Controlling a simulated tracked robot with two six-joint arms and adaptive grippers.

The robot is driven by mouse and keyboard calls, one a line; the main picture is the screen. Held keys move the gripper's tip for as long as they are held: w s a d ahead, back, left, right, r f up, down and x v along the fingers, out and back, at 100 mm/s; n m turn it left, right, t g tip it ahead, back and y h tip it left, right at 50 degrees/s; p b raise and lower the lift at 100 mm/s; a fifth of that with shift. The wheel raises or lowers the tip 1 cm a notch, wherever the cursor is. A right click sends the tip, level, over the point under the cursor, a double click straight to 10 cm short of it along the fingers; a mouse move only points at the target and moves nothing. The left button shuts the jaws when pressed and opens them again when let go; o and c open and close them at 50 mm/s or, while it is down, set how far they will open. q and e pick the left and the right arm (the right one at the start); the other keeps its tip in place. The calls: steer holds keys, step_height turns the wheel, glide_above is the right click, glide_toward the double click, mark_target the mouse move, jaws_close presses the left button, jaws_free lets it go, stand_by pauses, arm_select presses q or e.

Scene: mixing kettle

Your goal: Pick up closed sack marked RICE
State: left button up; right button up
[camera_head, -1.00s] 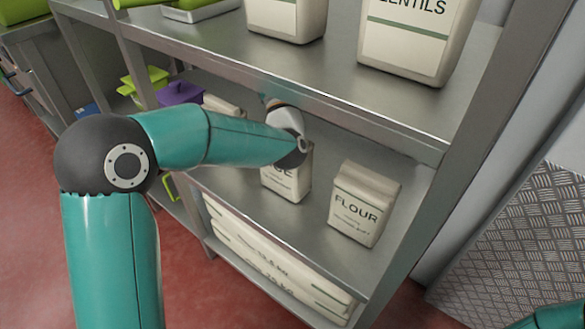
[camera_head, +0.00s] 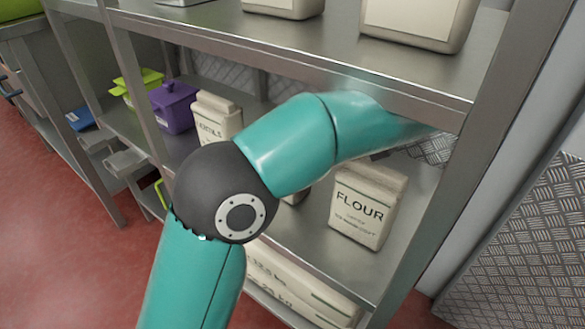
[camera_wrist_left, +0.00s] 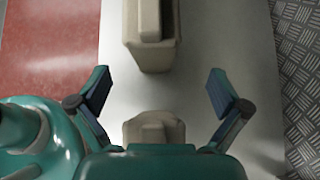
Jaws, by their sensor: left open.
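My left gripper is hidden in the head view, behind my own arm under the upper shelf. In the left wrist view my left gripper (camera_wrist_left: 160,92) is open, its two fingers wide apart. A beige sack (camera_wrist_left: 153,128) lies low between them in the picture, its lower part hidden. A second beige sack (camera_wrist_left: 150,38) stands at the top. Neither label can be read there. My right gripper is not in view.
The metal upper shelf (camera_head: 300,48) runs close above my forearm. A LENTILS sack (camera_head: 218,118) and a purple pot (camera_head: 174,106) stand farther left on the lower shelf. Large sacks (camera_head: 300,285) lie beneath. A shelf post (camera_head: 440,215) stands right of the FLOUR sack.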

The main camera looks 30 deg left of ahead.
arm_select(q)
steer(key=shift+n+h, duration=0.3)
steer(key=shift+n, duration=0.1)
steer(key=a+b, duration=0.2)
steer(key=a, duration=0.5)
steer(key=shift+s+f, duration=0.1)
steer(key=shift+f, duration=0.05)
steer(key=a, duration=0.2)
steer(key=shift+a, duration=0.35)
steer(key=shift+b+x, duration=1.2)
steer(key=shift+x, duration=0.05)
steer(key=shift+a+f, duration=0.25)
steer(key=shift+r, duration=0.1)
